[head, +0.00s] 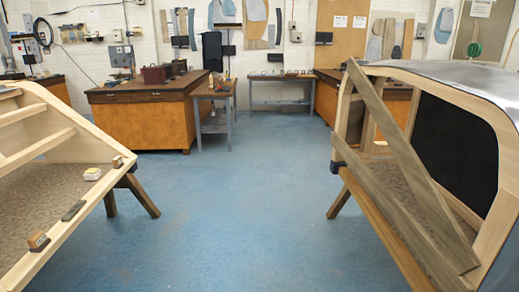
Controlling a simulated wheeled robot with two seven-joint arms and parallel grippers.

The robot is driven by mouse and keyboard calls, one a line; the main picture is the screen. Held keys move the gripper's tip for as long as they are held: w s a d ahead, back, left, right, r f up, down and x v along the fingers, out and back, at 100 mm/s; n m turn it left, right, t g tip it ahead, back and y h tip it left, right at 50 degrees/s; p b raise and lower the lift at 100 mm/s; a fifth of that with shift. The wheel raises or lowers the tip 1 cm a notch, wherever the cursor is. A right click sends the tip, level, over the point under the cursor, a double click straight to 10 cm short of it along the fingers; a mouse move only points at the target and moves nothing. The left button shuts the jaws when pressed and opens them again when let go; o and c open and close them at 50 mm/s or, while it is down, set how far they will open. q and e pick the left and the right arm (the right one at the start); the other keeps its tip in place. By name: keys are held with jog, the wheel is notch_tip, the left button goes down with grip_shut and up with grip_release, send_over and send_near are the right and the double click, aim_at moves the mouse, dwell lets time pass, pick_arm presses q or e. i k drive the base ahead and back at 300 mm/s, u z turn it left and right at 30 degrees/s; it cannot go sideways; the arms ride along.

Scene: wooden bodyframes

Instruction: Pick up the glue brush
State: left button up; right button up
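I cannot make out a glue brush for certain. Several small objects lie in a row along the lower rail of the wooden bodyframe (62,232) at the left. They are a brown and grey block (38,240), a flat dark green piece (73,210), a whitish piece (92,174) and a small brown block (117,161). They are too small to tell whether one is a brush. Neither of my grippers is in view.
Another bodyframe (485,95) with leaning planks (410,150) stands on trestles at the right. Open blue floor (245,210) lies between the frames. At the back are a wooden workbench (140,110), a small grey side table (213,95) and a low table (283,80) by the wall.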

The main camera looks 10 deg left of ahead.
aim_at(118, 162)
jog(key=u, duration=0.2)
jog(key=i, duration=2)
jog(key=u, duration=0.35)
